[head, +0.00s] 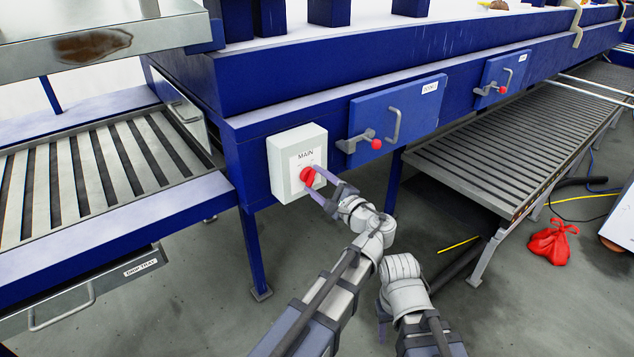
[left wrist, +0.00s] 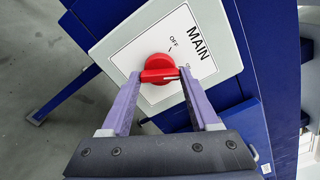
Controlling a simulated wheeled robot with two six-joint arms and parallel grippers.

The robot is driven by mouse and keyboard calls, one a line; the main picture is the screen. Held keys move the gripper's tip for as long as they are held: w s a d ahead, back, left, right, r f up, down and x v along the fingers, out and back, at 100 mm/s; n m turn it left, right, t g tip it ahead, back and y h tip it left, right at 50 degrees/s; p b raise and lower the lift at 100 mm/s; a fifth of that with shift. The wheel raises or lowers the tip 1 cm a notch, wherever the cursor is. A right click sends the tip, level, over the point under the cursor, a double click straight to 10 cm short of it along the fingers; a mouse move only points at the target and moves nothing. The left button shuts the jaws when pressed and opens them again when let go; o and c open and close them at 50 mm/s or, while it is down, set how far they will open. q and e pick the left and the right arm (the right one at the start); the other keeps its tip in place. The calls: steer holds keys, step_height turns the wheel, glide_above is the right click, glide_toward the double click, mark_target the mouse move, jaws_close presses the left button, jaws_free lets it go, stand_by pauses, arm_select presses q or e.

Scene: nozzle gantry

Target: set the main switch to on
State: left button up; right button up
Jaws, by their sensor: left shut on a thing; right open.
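The main switch is a white box (head: 286,165) marked MAIN on the blue gantry's front, with a red rotary knob (head: 307,177). In the left wrist view the knob (left wrist: 157,66) has a bar grip lying roughly across the picture, with a white line toward its right end. The OFF label stands above and right of it; a second label by the right fingertip is mostly hidden. My left gripper (left wrist: 160,76) is shut on the knob's grip, one purple finger at each end. My right gripper (head: 382,314) is open, low and partly hidden by its own arm.
Blue doors with red-tipped latches (head: 396,115) sit to the right of the switch. A slatted bed (head: 100,165) and a drip tray drawer (head: 90,295) are at left. A slatted conveyor (head: 530,140) and a red bag (head: 552,243) are at right.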

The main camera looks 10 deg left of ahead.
arm_select(q)
steer(key=shift+m, duration=0.3)
steer(key=o, duration=1.4)
